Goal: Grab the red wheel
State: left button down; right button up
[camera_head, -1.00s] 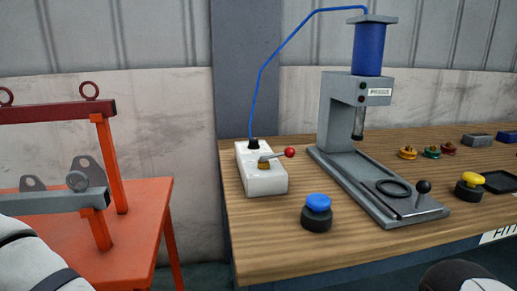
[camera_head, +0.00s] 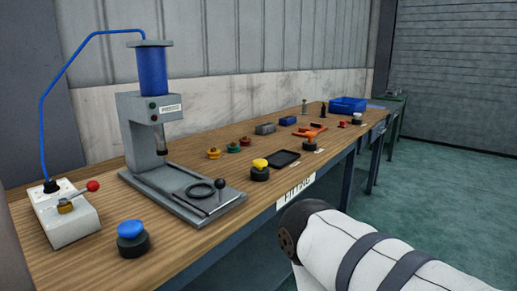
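My white arm comes in from the lower right, in front of the bench edge. Neither of my grippers is in view, and nothing touches the wheel.
A grey press with a blue cylinder (camera_head: 155,72) stands left of the wheels. A white lever box (camera_head: 68,222), a blue-topped knob (camera_head: 131,238), a yellow-topped knob (camera_head: 260,170) and a black tray (camera_head: 284,158) are nearby. A blue bin (camera_head: 347,104) stands farther back. Green floor at right is clear.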

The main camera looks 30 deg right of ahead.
aim_at(248, 142)
jog(key=z, duration=0.8)
jog(key=i+l+u, duration=0.15)
jog(key=l, duration=0.55)
jog(key=i+l+u, duration=0.2)
jog(key=i+l, duration=0.15)
jog(key=l, duration=0.35)
jog(key=i+l+u, duration=0.15)
jog(key=l, duration=0.6)
jog(key=i+l+u, duration=0.15)
jog(key=l, duration=0.6)
jog(key=i+l+u, duration=0.15)
jog(key=l, duration=0.65)
jog(key=l+u, duration=0.2)
jog(key=l, duration=0.55)
jog(key=i, duration=0.05)
